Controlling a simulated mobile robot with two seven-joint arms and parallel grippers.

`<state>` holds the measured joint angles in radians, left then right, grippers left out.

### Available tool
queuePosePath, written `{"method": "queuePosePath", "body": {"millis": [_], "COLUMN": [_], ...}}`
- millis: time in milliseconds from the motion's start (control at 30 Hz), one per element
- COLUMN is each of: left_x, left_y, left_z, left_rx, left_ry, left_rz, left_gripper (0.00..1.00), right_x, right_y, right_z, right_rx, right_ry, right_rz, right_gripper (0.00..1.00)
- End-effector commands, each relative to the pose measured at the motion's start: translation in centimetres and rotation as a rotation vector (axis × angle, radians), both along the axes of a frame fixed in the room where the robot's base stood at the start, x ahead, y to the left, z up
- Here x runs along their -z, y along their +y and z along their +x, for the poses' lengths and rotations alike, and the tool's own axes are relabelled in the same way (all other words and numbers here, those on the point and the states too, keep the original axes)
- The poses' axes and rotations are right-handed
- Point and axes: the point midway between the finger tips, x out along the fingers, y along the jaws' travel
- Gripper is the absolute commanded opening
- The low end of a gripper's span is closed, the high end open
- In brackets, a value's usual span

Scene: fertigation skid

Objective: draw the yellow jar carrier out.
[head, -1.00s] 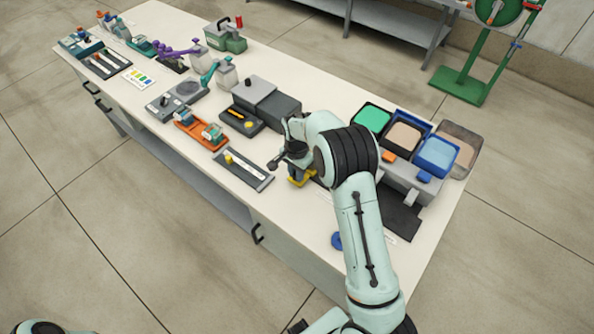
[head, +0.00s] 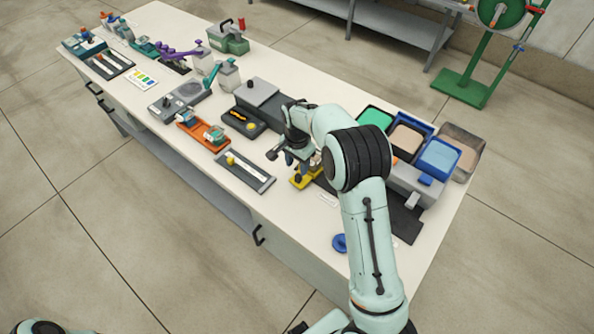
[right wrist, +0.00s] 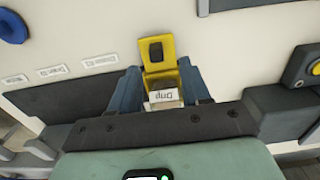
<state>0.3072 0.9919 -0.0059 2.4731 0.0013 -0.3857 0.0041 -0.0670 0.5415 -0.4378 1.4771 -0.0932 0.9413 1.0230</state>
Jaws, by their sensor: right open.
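The yellow jar carrier (head: 303,180) sits on the bench near its front edge, just below my right gripper (head: 297,158) in the head view. In the right wrist view the carrier (right wrist: 157,52) shows a yellow end tab with an opening. A jar with a white label reading "Drip" (right wrist: 163,95) stands in it. My right gripper is open, with one blue-grey finger on each side of the carrier and jar. I cannot tell whether the fingers touch them. The palm hides the near end of the carrier. My left gripper is not in view.
A dark tray with a yellow knob (head: 246,171) lies left of the carrier. A grey machine (head: 258,95) stands behind it. Green, tan and blue bins (head: 437,160) stand to the right.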

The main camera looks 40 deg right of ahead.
Motion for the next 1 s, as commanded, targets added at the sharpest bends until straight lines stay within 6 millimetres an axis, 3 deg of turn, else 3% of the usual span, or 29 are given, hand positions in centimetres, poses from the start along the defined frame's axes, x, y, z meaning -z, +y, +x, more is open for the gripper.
{"method": "queuePosePath", "body": {"millis": [33, 200, 400, 1000], "left_x": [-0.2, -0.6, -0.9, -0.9], "left_y": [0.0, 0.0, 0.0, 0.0], "left_z": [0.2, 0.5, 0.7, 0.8], "left_rx": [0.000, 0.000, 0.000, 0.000], "left_ry": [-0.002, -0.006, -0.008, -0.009], "left_rz": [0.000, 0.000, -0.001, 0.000], "left_gripper": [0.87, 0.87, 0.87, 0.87], "right_x": [-1.5, -5.1, -7.7, -8.2], "right_y": [0.1, 0.1, 0.0, 0.1], "right_z": [0.2, 0.2, 0.1, 0.1], "right_rx": [-0.001, 0.000, 0.000, 0.000], "right_ry": [-0.006, -0.006, -0.003, -0.001], "right_rz": [0.000, 0.001, 0.000, 0.000], "right_gripper": [0.47, 0.47, 0.47, 0.47]}}
